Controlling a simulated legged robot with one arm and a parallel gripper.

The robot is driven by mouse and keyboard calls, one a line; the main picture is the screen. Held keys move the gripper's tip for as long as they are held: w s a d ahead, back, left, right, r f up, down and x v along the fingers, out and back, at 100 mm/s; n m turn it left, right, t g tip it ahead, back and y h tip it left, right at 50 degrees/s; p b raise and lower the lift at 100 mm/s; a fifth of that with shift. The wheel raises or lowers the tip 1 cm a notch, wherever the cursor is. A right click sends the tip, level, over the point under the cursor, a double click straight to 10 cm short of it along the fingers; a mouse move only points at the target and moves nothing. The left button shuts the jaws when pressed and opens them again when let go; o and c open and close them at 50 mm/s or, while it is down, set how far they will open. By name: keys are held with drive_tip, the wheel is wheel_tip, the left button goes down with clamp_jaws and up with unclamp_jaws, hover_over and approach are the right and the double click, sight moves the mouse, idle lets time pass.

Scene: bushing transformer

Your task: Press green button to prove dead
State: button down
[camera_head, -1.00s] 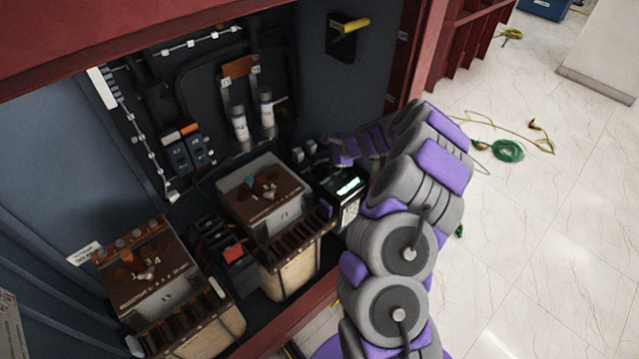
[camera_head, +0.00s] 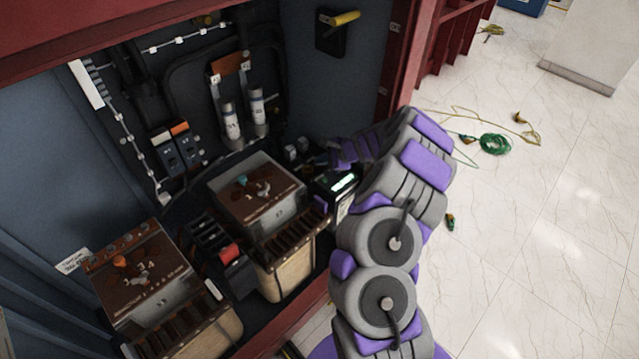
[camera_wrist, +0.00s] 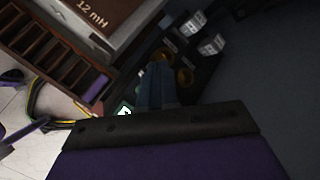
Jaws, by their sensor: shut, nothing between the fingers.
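A black device with a lit pale-green display (camera_head: 343,182) stands right of the brown-topped transformer, partly behind my arm. Part of its lit display (camera_wrist: 124,111) also shows in the wrist view, left of my fingers. I cannot make out a green button in either view. My gripper (camera_wrist: 159,67) is shut and empty, its fingers pointing over a dark panel with brass-coloured round parts (camera_wrist: 184,76). The fingertips overlap this panel in the picture; I cannot tell whether they touch it. In the head view my gripper is small and dark beyond the purple wrist.
The brown-topped transformer (camera_head: 257,190) is close to the device, with another (camera_head: 140,270) at lower left. White blocks (camera_wrist: 212,44) stand near my fingers. The red cabinet frame (camera_head: 395,70) bounds the right side. A green cable coil (camera_head: 495,144) lies on the floor.

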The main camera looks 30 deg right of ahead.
drive_tip(key=b, duration=0.3)
hover_over(326, 182)
drive_tip(key=d, duration=0.2)
wheel_tip(326, 182, down, 6)
drive_tip(key=shift+a+r, duration=0.1)
drive_tip(key=shift+r, duration=0.15)
drive_tip(key=shift+a+f+b, duration=0.2)
drive_tip(key=shift+a+b, duration=0.05)
drive_tip(key=shift+a, duration=0.55)
drive_tip(key=shift+a+f+b, duration=0.15)
drive_tip(key=shift+a+b, duration=0.05)
drive_tip(key=shift+a, duration=0.55)
drive_tip(key=shift+d+f, duration=0.15)
drive_tip(key=shift+d, duration=0.55)
drive_tip(key=shift+d+f, duration=0.1)
drive_tip(key=shift+d, duration=0.6)
drive_tip(key=shift+a+r, duration=0.2)
drive_tip(key=shift+a, duration=0.95)
drive_tip(key=shift+d+f, duration=0.15)
drive_tip(key=shift+d, duration=0.8)
drive_tip(key=shift+a, duration=0.8)
drive_tip(key=shift+d, duration=0.6)
drive_tip(key=shift+a+f, duration=0.1)
drive_tip(key=shift+f, duration=0.2)
drive_tip(key=shift+a, duration=0.3)
drive_tip(key=shift+d+f+b, duration=0.2)
drive_tip(key=shift+d+b, duration=0.1)
